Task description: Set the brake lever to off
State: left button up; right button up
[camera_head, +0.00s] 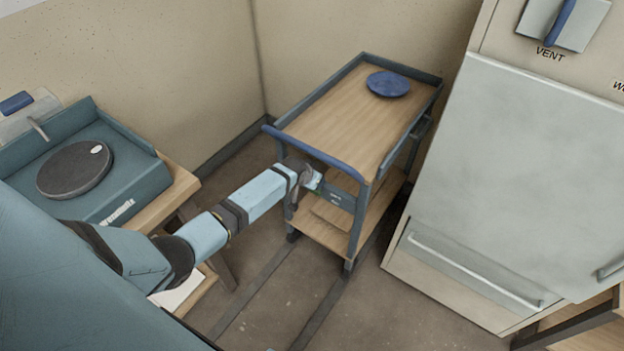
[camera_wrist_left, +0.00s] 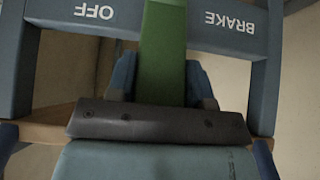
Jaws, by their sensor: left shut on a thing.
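The brake lever (camera_wrist_left: 163,50) is a green bar in the left wrist view, standing about upright in the picture. It lies between the upside-down words OFF, to its left, and BRAKE, to its right, on the grey-blue panel (camera_wrist_left: 222,38). My left gripper (camera_wrist_left: 160,80) is shut on the lever, one blue finger on each side. In the head view my left gripper (camera_head: 313,180) is at the near end of the cart (camera_head: 372,210), below its blue handle; the lever is hidden there or too small to tell. My right gripper is not in view.
A blue disc (camera_head: 388,84) lies on the cart's wooden top. A bench with a dark round wheel (camera_head: 74,169) stands at left. A large pale cabinet (camera_head: 530,170) stands close to the cart's right. Floor rails (camera_head: 262,285) run toward the cart.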

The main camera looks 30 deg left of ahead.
pick_arm(q)
jog(key=shift+w+r, duration=0.2)
jog(key=shift+r, duration=0.1)
jog(key=o, duration=1.1)
jog(key=shift+o, duration=0.9)
jog(key=shift+s+f, duration=0.1)
jog(key=shift+f, duration=0.05)
jog(key=shift+s, duration=0.2)
jog(key=p+v, duration=0.2)
jog(key=v, duration=1.1)
jog(key=shift+r, duration=0.3)
jog(key=shift+s, duration=0.1)
